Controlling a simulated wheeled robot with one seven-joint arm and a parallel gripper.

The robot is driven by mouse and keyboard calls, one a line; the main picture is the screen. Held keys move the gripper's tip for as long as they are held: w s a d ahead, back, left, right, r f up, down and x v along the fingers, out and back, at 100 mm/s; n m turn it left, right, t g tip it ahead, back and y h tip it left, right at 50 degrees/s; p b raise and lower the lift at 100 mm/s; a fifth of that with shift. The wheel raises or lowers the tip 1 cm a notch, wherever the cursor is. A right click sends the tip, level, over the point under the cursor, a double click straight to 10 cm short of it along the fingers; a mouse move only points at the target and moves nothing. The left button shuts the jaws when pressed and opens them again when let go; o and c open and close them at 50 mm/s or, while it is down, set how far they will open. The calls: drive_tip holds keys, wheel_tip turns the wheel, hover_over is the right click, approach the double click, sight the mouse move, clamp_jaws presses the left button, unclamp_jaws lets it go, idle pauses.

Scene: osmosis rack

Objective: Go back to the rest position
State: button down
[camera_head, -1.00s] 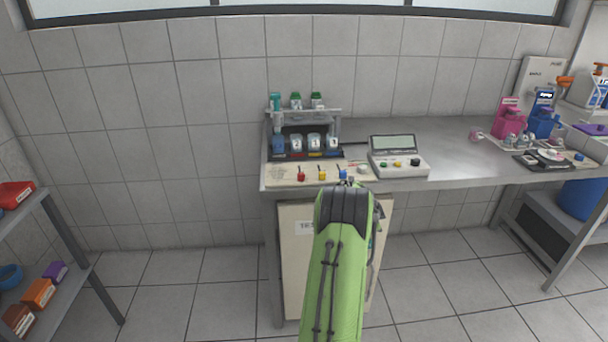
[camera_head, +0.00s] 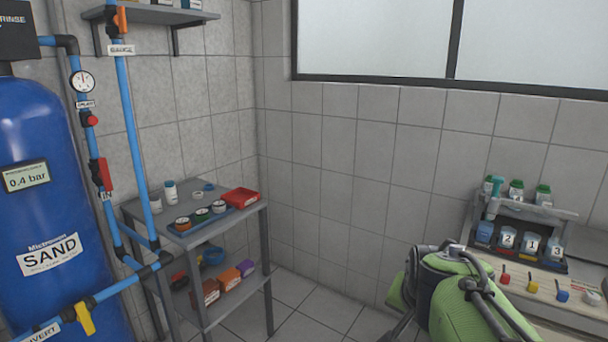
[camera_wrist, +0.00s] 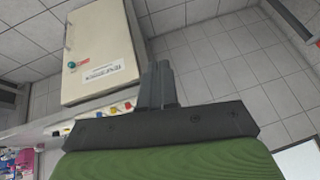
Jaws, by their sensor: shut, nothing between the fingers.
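My gripper (camera_wrist: 163,84) shows in the wrist view with its two dark fingers together and nothing between them. In the head view my green arm is folded at the lower right, in front of the bench (camera_head: 572,308); the gripper's fingers cannot be made out there. A rack with numbered cups (camera_head: 520,240) and green-capped bottles stands on the bench behind the arm.
A blue sand tank (camera_head: 40,205) with blue pipes (camera_head: 132,130) stands at the left. A grey shelf unit (camera_head: 265,262) with jars, a red tray (camera_head: 240,197) and small boxes is in the corner. Open floor (camera_head: 330,312) lies between the shelf unit and my arm.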

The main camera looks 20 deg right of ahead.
drive_tip(key=s+a+f+n+y, duration=0.2)
drive_tip(key=s+a+n+y, duration=0.1)
drive_tip(key=s+a+n, duration=1.15)
drive_tip(key=a+r+m+p, duration=0.3)
drive_tip(key=r+p, duration=0.9)
drive_tip(key=r, duration=0.1)
drive_tip(key=shift+w+t+p, duration=0.3)
drive_tip(key=shift+p, duration=0.1)
